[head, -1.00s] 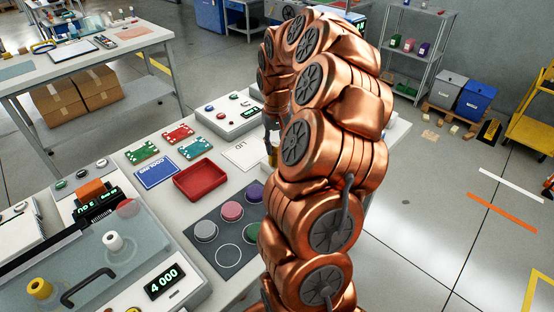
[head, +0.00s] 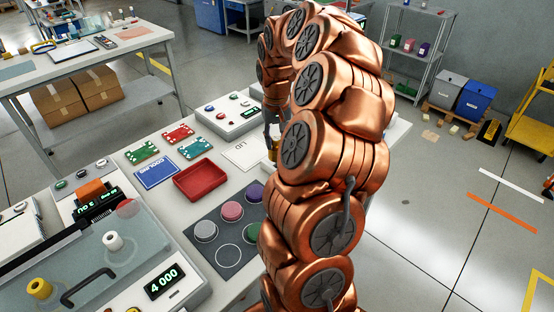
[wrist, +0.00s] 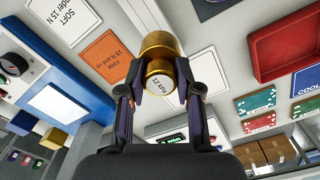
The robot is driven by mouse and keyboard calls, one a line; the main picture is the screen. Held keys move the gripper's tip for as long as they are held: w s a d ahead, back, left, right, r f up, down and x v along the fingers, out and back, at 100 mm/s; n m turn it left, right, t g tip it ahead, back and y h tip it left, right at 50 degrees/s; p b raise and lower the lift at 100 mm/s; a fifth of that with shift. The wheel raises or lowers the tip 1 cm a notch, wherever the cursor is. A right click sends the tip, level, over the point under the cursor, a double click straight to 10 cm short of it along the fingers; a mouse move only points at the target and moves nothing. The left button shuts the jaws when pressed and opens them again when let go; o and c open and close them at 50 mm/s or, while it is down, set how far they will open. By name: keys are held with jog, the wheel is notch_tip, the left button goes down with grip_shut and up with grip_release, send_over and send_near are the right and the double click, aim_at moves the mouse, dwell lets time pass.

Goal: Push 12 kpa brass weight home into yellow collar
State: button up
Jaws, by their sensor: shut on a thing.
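The brass weight (wrist: 160,67) is a stepped gold cylinder with a pale end label that appears to read 12 kPa, seen upside down in the wrist view. My gripper (wrist: 160,90) is shut on it, with a dark finger on each side. In the head view a small gold part of the weight (head: 272,155) shows beside my arm, which hides most of my gripper. A yellow ring-like piece (head: 38,288) stands on the clear-topped machine at lower left; I cannot tell whether it is the yellow collar.
A red tray (head: 201,181) and a dark mat (head: 222,235) with several coloured discs lie on the bench. Green, red and teal cards and a blue booklet (head: 156,170) lie beyond. A control box (head: 228,118) stands at the back. Printed cards (wrist: 105,57) lie near the weight.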

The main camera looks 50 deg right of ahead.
jog(key=shift+r, duration=0.2)
jog(key=shift+r, duration=1.85)
